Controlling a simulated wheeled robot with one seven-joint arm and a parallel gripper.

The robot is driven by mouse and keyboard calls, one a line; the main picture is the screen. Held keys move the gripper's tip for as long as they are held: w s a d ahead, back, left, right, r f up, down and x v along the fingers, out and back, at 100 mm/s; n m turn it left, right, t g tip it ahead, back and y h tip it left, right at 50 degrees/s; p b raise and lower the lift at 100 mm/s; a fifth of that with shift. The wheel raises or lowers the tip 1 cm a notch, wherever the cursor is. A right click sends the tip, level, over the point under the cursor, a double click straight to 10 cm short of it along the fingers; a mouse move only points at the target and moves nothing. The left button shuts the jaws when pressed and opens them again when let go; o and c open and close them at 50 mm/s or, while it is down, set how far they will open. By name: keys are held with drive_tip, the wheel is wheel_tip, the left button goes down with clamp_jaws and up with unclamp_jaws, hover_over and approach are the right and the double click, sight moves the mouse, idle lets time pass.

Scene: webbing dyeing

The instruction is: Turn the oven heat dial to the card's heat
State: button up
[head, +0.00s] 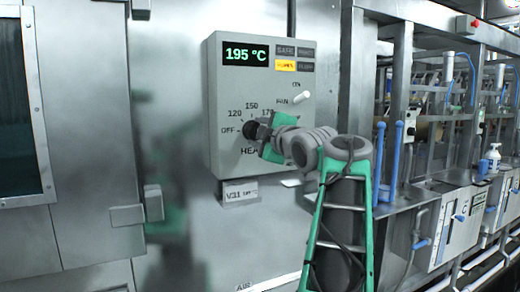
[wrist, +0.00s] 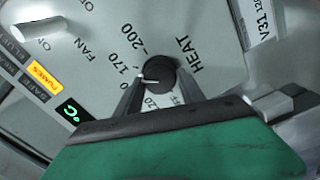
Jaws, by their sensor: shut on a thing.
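The black heat dial (head: 251,129) is on the grey oven panel (head: 228,100), above the word HEAT. In the wrist view the dial (wrist: 160,74) sits between the two fingers of my gripper (wrist: 158,88), which is shut on it. Its white pointer line points left in the wrist view, toward the 150 to 170 side of the scale; the exact mark is unclear. The card (head: 240,191) below the panel reads V31 and a small, blurred number. It also shows in the wrist view (wrist: 262,22), its number cut off after 12.
The green display (head: 245,54) reads 195 °C. The amber FUMES lamp (head: 286,66) is lit. The white fan switch (head: 301,97) is above right of the dial. Steel frames with blue pipes (head: 449,70) stand at the right.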

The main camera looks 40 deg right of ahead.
drive_tip(key=shift+d+f+n+b, duration=0.1)
drive_tip(key=shift+n+b, duration=2.1)
drive_tip(key=shift+n, duration=1.5)
drive_tip(key=shift+f+n+b, duration=0.1)
drive_tip(key=shift+n+b, duration=2.1)
drive_tip(key=shift+n, duration=1.5)
drive_tip(key=o, duration=1.4)
drive_tip(key=shift+c, duration=0.2)
drive_tip(key=shift+s, duration=0.1)
drive_tip(key=b+v, duration=0.1)
drive_tip(key=v, duration=0.6)
drive_tip(key=shift+s, duration=0.35)
